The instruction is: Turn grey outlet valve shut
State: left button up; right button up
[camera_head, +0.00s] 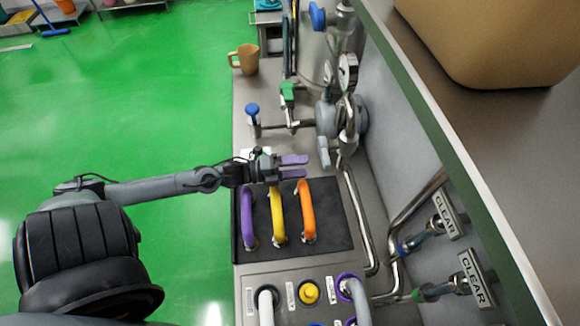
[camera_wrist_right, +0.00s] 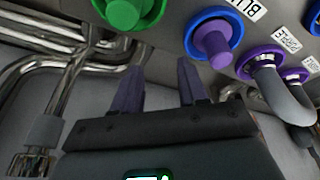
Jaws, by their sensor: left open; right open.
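A grey lever handle (camera_head: 324,152) hangs off the pipework below the grey pump body (camera_head: 327,117). A second grey handle (camera_head: 328,76) stands above the pump, by the gauge; I cannot tell which is the outlet valve. My left gripper (camera_head: 300,166) is open and empty, its purple fingers pointing right, a little to the left of the lower grey lever and apart from it in the picture. My right gripper (camera_wrist_right: 158,80) is open and empty in the right wrist view, below a row of ports; no grey valve shows clearly there.
Green (camera_head: 288,91) and blue (camera_head: 252,109) valve handles and a tan jug (camera_head: 246,58) stand farther back. A green port (camera_wrist_right: 122,12) is near my right gripper.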

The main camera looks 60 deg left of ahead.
pick_arm(q)
jog(key=shift+v, duration=1.15)
